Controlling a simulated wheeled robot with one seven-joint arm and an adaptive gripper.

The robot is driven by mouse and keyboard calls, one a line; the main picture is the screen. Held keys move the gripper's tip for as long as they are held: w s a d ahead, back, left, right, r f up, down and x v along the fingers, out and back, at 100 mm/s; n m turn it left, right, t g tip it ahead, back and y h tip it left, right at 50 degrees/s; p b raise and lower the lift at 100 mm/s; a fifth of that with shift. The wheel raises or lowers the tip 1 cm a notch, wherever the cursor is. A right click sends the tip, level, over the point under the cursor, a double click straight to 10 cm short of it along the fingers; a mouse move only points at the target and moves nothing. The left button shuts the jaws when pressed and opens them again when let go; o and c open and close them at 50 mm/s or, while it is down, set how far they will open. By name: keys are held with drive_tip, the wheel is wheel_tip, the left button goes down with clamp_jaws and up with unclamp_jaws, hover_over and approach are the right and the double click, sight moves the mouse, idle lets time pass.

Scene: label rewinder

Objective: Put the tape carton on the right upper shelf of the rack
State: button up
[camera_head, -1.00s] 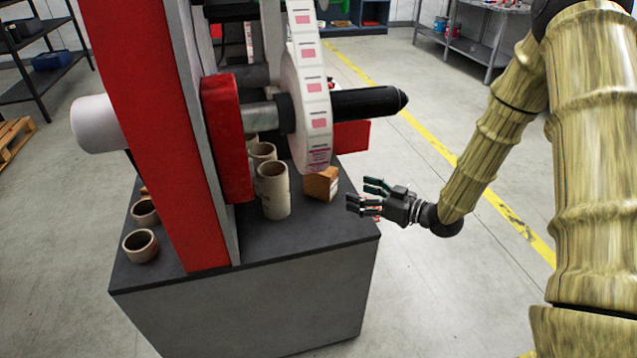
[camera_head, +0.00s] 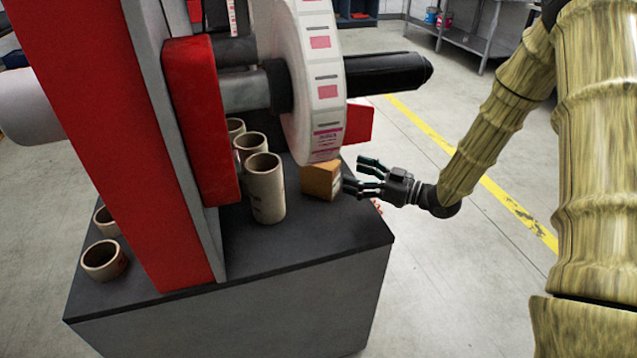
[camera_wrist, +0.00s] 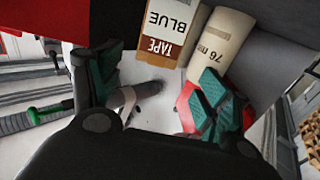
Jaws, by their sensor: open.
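The tape carton (camera_head: 320,180) is a small orange-brown box on the dark top of the machine base, under the label roll. My gripper (camera_head: 362,174) is open and empty, just right of the carton. In the wrist view its green-padded fingers (camera_wrist: 160,85) stand apart, with the carton ahead of the gap. I cannot tell whether a finger touches it. The rack's right upper shelf cannot be made out.
A tall cardboard core (camera_head: 266,190) stands left of the carton, with more cores behind it. The label roll (camera_head: 318,85) and black spindle (camera_head: 388,74) hang above the carton. A grey steel table (camera_head: 478,30) stands at the back right. Floor to the right is open.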

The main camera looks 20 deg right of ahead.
sight(337, 171)
drive_tip(key=shift+w+f, duration=0.25)
drive_tip(key=shift+f, duration=0.15)
drive_tip(key=x, duration=0.5)
drive_tip(key=shift+w+a, duration=0.1)
drive_tip(key=shift+a, duration=0.05)
drive_tip(key=shift+r+x, duration=0.2)
drive_tip(key=shift+x, duration=1.15)
drive_tip(key=shift+r+x, duration=0.2)
drive_tip(key=shift+x, duration=1.1)
drive_tip(key=shift+w, duration=0.1)
drive_tip(key=c, duration=1.3)
drive_tip(key=shift+c, duration=0.8)
drive_tip(key=shift+r, duration=0.1)
